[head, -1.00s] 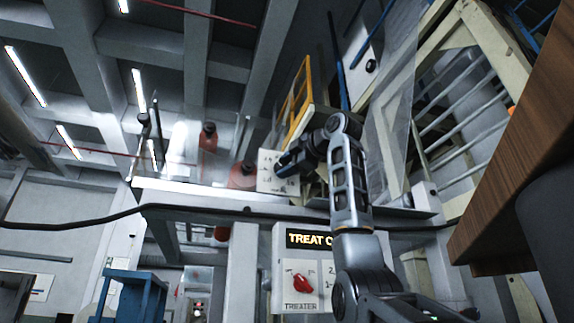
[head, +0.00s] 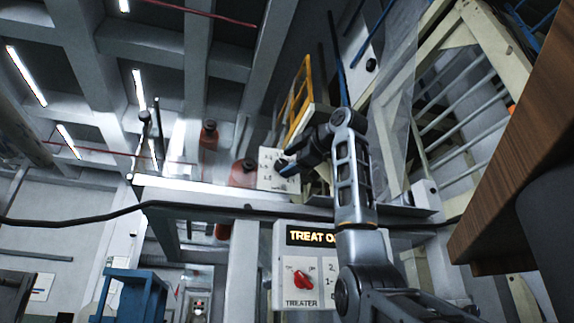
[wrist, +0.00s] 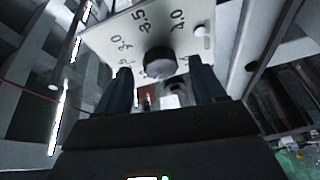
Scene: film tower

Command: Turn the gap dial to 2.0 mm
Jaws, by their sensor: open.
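The gap dial is a dark round knob (wrist: 160,62) with a paler grey face, on a white plate (wrist: 105,38). The plate carries printed numbers including 3.0, 3.5 and 4.0 in the wrist view. I cannot tell where the knob points. My gripper (wrist: 160,76) is open, with one dark finger on each side of the knob and a visible space to each; I see no contact. In the head view the plate (head: 268,182) stands on the machine's ledge, and my gripper (head: 287,168) is at its right side, hiding the knob.
Below the ledge is a treater panel with a lit sign (head: 308,237) and a red knob (head: 303,280), partly behind my arm. A yellow rail (head: 297,100) rises behind the plate. A clear sheet (head: 392,110) hangs at right. Reddish-brown bottle-like shapes (head: 243,174) stand left.

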